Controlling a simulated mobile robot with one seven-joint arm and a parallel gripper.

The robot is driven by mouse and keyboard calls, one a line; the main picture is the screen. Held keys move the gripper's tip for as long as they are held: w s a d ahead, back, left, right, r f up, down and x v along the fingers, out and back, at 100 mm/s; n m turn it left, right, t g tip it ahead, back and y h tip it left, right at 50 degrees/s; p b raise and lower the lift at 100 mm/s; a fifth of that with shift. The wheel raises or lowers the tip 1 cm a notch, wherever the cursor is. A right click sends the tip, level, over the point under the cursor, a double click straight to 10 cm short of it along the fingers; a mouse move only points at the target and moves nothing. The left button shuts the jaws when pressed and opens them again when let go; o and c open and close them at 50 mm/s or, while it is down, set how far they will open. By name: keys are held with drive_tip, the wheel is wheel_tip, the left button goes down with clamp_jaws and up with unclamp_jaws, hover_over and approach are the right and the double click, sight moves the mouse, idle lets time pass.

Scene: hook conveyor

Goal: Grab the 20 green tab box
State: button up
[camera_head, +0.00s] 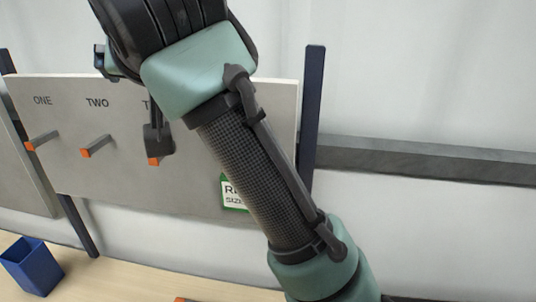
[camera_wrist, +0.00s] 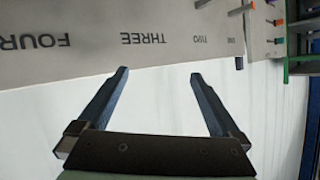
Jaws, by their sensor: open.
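I cannot make out a box with a green tab and the number 20 in either view. My gripper (camera_wrist: 160,76) is open and empty in the wrist view, its two dark fingers spread wide apart. It is in front of a pale board (camera_wrist: 95,42) whose words FOUR, THREE, TWO and ONE appear upside down. In the head view my arm crosses in front of the same kind of board (camera_head: 110,125) and hides its right part, including most of the third label.
Orange-tipped pegs (camera_head: 95,147) stick out from the board. A partly covered green-edged label (camera_head: 233,194) is low on it. A blue open bin (camera_head: 32,266) stands on the wooden table (camera_head: 100,282). A second board with coloured pegs (camera_wrist: 262,22) is at upper right.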

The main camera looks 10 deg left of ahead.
drive_tip(key=s+d+f+m+g+h+p, duration=0.1)
drive_tip(key=d+f+m+g+h+p, duration=0.35)
drive_tip(key=d+h, duration=0.5)
drive_tip(key=shift+g+y, duration=0.65)
drive_tip(key=shift+g, duration=0.2)
drive_tip(key=x, duration=0.3)
drive_tip(key=d+x, duration=0.1)
drive_tip(key=x, duration=0.2)
drive_tip(key=shift+w+d+f, duration=0.15)
drive_tip(key=shift+w+f, duration=0.05)
drive_tip(key=shift+w, duration=0.05)
drive_tip(key=p+x, duration=0.1)
drive_tip(key=x, duration=0.1)
drive_tip(key=p+x, duration=0.1)
drive_tip(key=x, duration=0.1)
drive_tip(key=shift+w+d+f+p, duration=0.1)
drive_tip(key=shift+w+f+p, duration=0.05)
drive_tip(key=shift+w+p, duration=0.25)
drive_tip(key=shift+w+f, duration=0.1)
drive_tip(key=shift+f, duration=0.3)
drive_tip(key=shift+c, duration=0.2)
drive_tip(key=c, duration=1)
drive_tip(key=shift+r, duration=0.15)
drive_tip(key=shift+c, duration=0.2)
